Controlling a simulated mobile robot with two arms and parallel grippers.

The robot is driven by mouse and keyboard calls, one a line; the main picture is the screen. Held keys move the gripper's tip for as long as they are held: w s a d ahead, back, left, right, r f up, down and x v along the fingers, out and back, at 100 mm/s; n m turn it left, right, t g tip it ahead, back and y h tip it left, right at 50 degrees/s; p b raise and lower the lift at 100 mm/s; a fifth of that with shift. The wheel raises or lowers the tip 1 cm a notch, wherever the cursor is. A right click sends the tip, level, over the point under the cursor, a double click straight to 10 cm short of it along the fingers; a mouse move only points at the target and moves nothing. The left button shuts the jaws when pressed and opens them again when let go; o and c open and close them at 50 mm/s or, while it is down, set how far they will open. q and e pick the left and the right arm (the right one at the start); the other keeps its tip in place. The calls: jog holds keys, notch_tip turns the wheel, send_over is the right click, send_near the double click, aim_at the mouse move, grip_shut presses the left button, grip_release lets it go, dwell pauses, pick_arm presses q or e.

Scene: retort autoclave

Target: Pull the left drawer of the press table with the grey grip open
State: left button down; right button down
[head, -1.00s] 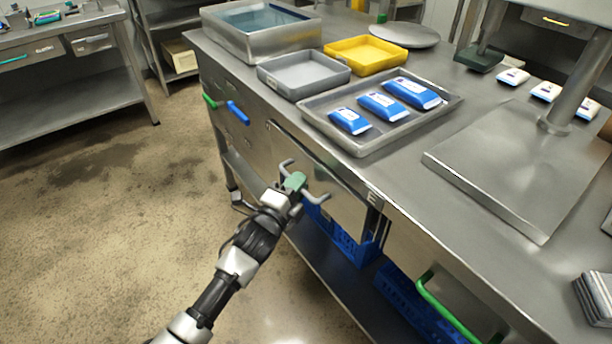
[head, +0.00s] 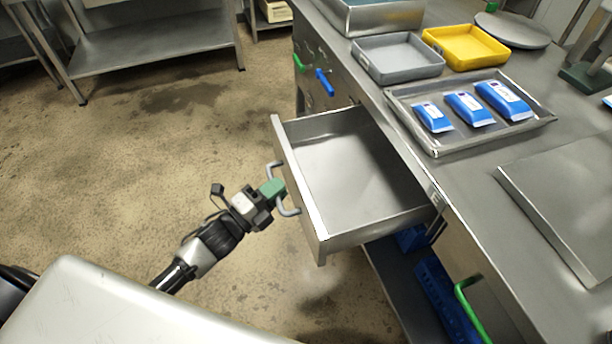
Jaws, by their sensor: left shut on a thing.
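The left drawer (head: 352,172) of the press table (head: 462,170) stands pulled well out, and its empty metal inside shows. Its grey grip (head: 287,211) is a bent bar on the drawer front. My left gripper (head: 277,190) is shut on the grey grip, and its green fingers cover the middle of the bar. The right gripper is not in view.
A tray (head: 437,146) with blue packs (head: 470,109) lies on the table top, by a grey bin (head: 398,58) and a yellow bin (head: 466,45). A green handle (head: 468,310) sticks out at lower right. Blue crates (head: 440,290) stand below.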

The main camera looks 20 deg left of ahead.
pick_arm(q)
jog(key=shift+s+a, duration=0.6)
jog(key=shift+a, duration=0.25)
jog(key=shift+s+a, duration=0.6)
jog(key=shift+a, duration=0.25)
jog(key=c, duration=1.1)
grip_release()
jog(key=shift+c, duration=0.2)
jog(key=v, duration=1)
jog(key=shift+s+a, duration=0.2)
jog(key=shift+s, duration=0.15)
